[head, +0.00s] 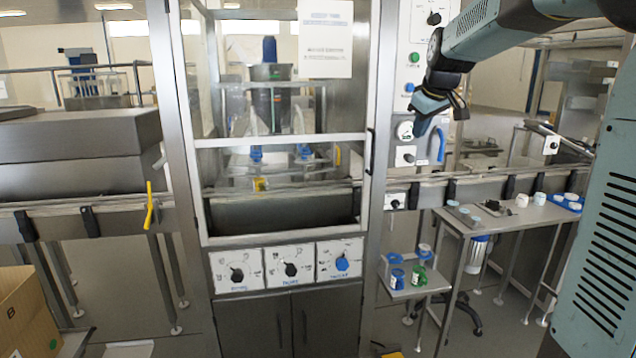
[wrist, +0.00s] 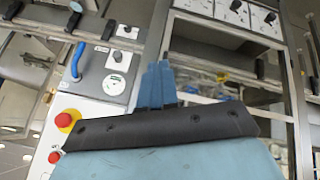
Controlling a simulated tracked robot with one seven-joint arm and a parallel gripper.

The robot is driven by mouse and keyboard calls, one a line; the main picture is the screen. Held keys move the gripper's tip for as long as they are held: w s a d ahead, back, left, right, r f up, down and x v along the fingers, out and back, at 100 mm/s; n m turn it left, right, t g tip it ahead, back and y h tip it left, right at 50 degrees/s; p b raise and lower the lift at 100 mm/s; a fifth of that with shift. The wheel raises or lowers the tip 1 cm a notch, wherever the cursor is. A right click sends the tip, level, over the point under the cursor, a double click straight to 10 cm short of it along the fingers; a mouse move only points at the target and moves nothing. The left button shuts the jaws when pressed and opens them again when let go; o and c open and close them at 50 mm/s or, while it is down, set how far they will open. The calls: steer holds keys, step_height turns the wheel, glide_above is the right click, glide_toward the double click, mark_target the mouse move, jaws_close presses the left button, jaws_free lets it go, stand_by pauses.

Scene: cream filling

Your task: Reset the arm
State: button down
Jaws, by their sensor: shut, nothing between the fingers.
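My arm reaches in from the upper right of the head view. My gripper (head: 422,128) hangs at its end, pointing down, in front of the control panel (head: 420,60) right of the glazed machine. In the wrist view the blue fingers of my gripper (wrist: 157,72) are together, with nothing held between them. Behind them the wrist view shows the machine frame and the panel with a red button (wrist: 64,119) and a blue handle (wrist: 77,62).
The glazed filling machine (head: 280,185) stands in the middle, with a row of knobs (head: 291,269) below its window. A small shelf (head: 414,288) with blue and green containers stands lower right. A table (head: 515,222) with white jars is farther right. A cardboard box (head: 27,310) stands lower left.

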steer(key=s+a+f+m, duration=0.1)
steer(key=s+f, duration=0.3)
steer(key=s, duration=0.7)
steer(key=s+a+f+m, duration=0.1)
steer(key=s+f+m, duration=0.2)
steer(key=s, duration=0.9)
steer(key=s+f+m+g, duration=0.1)
steer(key=s+f, duration=0.4)
steer(key=s, duration=0.7)
steer(key=shift+a+m, duration=0.4)
steer(key=shift+m, duration=0.4)
steer(key=c, duration=1.8)
jaws_free()
